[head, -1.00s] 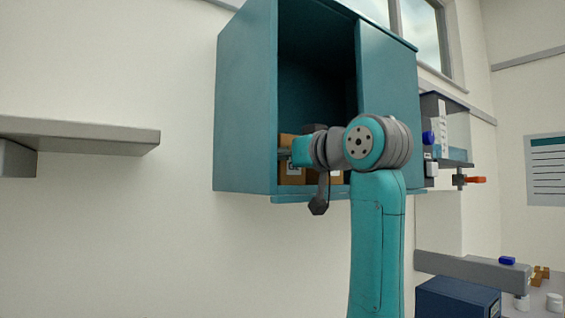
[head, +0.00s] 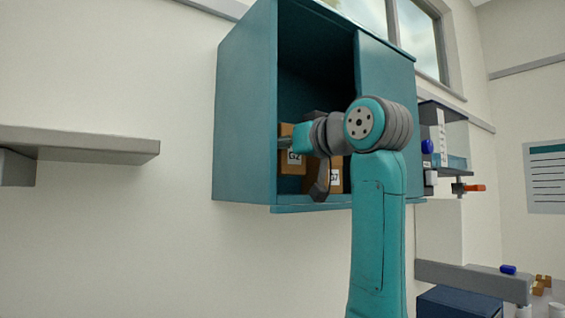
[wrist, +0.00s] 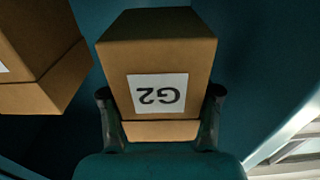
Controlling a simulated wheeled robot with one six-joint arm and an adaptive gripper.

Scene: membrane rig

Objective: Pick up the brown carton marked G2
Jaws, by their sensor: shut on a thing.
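The brown carton marked G2 (head: 290,166) is inside the open teal wall cabinet, near its left wall. Its white G2 label shows upside down in the wrist view, where the carton (wrist: 158,50) fills the upper middle. My gripper (wrist: 160,97) has one finger on each side of the carton and is shut on it. In the head view my wrist partly hides the gripper and the carton. The carton appears slightly raised above the cabinet floor.
A second brown carton, marked G7 (head: 336,180), stands to the right of G2, partly behind my wrist. The teal cabinet (head: 245,110) has a left wall and a right-hand door panel close by. A grey shelf (head: 80,140) juts out at left.

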